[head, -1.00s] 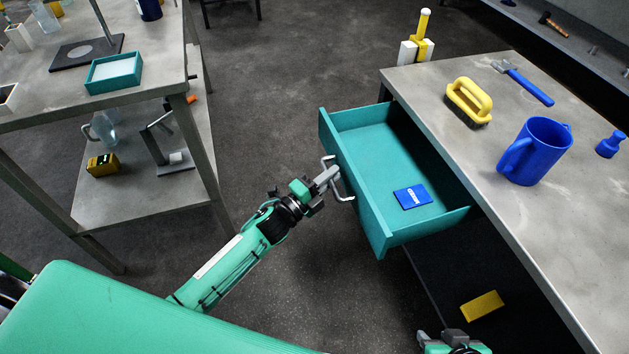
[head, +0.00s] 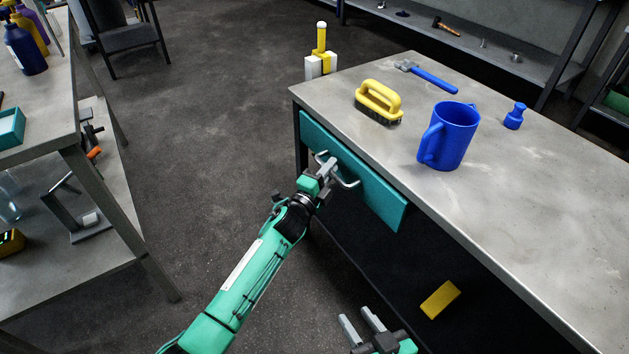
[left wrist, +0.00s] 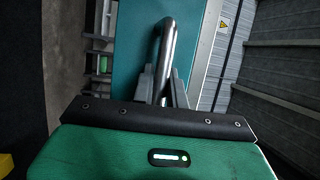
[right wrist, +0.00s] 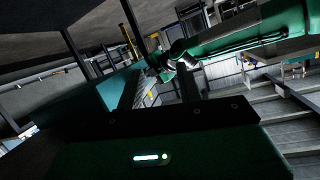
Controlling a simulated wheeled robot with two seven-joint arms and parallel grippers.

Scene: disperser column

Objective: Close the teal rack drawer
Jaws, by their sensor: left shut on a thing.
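The teal rack drawer (head: 375,190) sits under the top of the grey table, its front panel at or very near the table's edge; its inside is hidden. A metal bar handle (head: 347,182) stands out from the front. My left gripper (head: 326,168) is shut on this handle; the left wrist view shows the handle (left wrist: 166,55) between the fingers (left wrist: 160,88) against the teal panel (left wrist: 138,45). My right gripper (head: 362,325) is low in front of the table, apart from the drawer, its fingers spread and empty. In the right wrist view the fingers (right wrist: 160,90) are also apart.
On the tabletop (head: 560,190) are a blue mug (head: 448,135), a yellow brush (head: 379,100), a blue-handled hammer (head: 430,77) and a blue bottle (head: 515,116). A yellow block (head: 440,299) lies on the lower shelf. Another table (head: 75,110) stands left, with open floor between.

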